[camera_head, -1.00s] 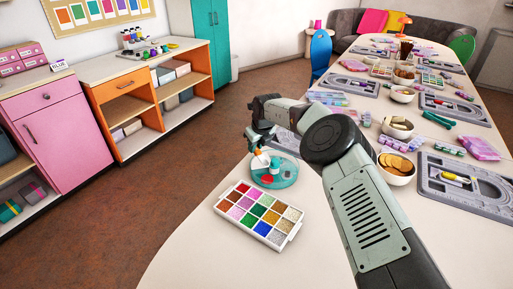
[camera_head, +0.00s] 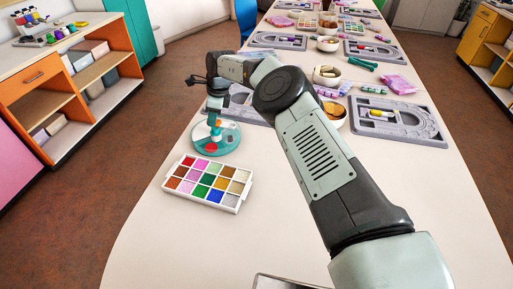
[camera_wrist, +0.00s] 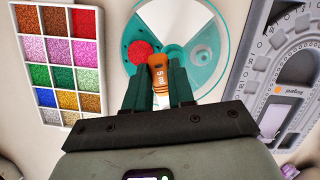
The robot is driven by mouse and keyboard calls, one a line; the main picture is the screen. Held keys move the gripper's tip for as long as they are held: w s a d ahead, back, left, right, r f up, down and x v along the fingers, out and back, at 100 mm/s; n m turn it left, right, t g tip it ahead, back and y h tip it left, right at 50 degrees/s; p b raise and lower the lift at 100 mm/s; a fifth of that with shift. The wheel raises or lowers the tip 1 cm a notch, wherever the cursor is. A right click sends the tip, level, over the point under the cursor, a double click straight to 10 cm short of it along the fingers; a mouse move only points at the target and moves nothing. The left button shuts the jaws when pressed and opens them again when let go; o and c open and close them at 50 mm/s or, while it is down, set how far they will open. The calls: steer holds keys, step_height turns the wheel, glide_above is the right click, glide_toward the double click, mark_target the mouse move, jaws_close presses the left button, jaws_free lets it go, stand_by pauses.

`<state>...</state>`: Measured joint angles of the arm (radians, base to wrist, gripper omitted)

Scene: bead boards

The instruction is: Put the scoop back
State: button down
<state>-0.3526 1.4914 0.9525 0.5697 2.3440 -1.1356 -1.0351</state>
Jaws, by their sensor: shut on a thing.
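My gripper (camera_wrist: 161,88) is shut on the orange scoop (camera_wrist: 158,75), whose handle reads "5 ml". Its bowl is hidden between and below the fingers. In the head view my gripper (camera_head: 215,112) points down over the round teal dish (camera_head: 232,149), with a bit of orange scoop (camera_head: 217,123) showing at the fingertips. The dish also shows in the wrist view (camera_wrist: 212,82), with red beads in one round well, an empty teal well and a white section. I cannot tell whether the scoop touches the dish.
A white tray of coloured beads (camera_head: 240,179) stands in front of the dish, left in the wrist view. A grey bead board (camera_wrist: 283,70) lies close on the right. Bowls (camera_head: 331,114) and more boards fill the table beyond. The front left tabletop is clear.

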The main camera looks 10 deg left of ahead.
mark_target(256, 155)
steer(key=s+d+n+h, duration=0.2)
steer(key=d+n, duration=1.2)
steer(key=d, duration=0.1)
steer(key=shift+n, duration=0.7)
steer(key=f, duration=0.9)
steer(key=shift+s+d, duration=0.2)
steer(key=shift+d, duration=0.2)
steer(key=shift+f, duration=0.1)
steer(key=shift+f, duration=0.15)
steer(key=c, duration=1)
jaws_free()
steer(key=shift+o, duration=0.2)
